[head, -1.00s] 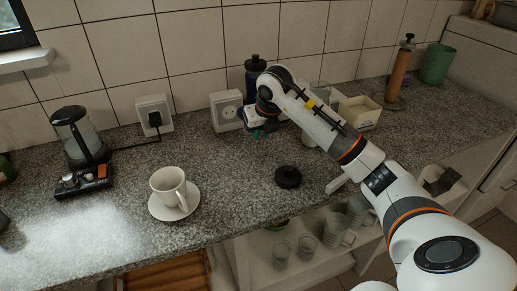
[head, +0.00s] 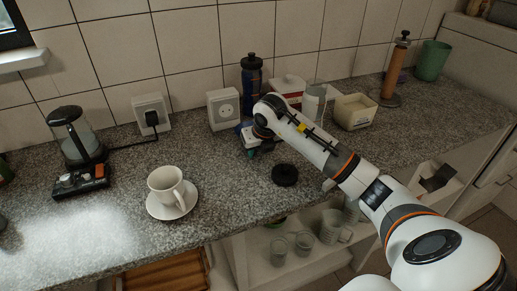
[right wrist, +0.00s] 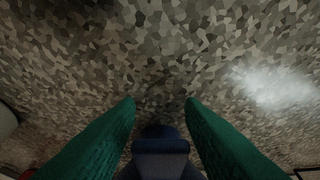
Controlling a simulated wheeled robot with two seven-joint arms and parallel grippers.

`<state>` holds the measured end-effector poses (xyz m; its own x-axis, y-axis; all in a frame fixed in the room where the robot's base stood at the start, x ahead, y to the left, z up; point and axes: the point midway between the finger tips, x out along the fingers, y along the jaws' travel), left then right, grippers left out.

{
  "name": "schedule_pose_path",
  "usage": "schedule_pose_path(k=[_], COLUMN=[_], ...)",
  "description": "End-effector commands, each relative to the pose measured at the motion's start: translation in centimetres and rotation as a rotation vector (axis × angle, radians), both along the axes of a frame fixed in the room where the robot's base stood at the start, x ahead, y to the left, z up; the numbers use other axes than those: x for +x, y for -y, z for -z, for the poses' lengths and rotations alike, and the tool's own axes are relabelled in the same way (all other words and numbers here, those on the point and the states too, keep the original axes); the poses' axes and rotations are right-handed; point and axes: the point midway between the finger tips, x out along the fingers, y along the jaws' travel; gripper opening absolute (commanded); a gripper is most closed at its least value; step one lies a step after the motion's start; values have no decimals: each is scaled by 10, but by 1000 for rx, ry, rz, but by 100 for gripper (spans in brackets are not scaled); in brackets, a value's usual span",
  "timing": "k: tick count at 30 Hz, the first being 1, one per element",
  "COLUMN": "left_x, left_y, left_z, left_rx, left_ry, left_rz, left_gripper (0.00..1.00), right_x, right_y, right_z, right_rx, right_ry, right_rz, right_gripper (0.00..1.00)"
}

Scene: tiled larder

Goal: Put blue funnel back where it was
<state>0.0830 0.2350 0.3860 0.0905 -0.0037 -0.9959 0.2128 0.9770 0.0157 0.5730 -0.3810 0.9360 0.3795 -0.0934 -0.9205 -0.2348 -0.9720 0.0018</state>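I cannot make out a blue funnel for certain in either view. My right gripper (head: 251,153) hangs over the counter (head: 225,180), in front of the white wall socket. In the right wrist view its two green fingers (right wrist: 160,103) stand apart with only speckled counter between the tips. A dark blue part (right wrist: 160,150) shows low between the fingers; I cannot tell whether it is mine or a separate thing. My left gripper is not in view.
A dark blue bottle (head: 251,85) and a socket (head: 223,110) stand behind the gripper. A black round lid (head: 285,175) lies to its right. A cup (head: 167,187) on a saucer, a kettle (head: 73,137), a cream tub (head: 355,112) and a brown pepper mill (head: 394,75) stand around.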

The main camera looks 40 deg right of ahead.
Motion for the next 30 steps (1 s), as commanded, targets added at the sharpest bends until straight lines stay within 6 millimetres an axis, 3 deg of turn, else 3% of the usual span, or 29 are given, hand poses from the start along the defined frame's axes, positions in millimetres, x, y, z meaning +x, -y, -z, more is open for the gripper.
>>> schedule_pose_path(k=[13,24,30], left_x=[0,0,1], left_y=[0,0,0], left_z=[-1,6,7], left_rx=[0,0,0], left_ry=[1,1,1], left_rz=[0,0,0], left_gripper=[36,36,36], right_x=[-2,-30,-42], right_y=[0,-7,-10], right_z=[-10,-79,-106], right_rx=[0,-2,-1], right_ry=[3,5,3], right_rz=[0,-1,0], right_gripper=[41,41,41])
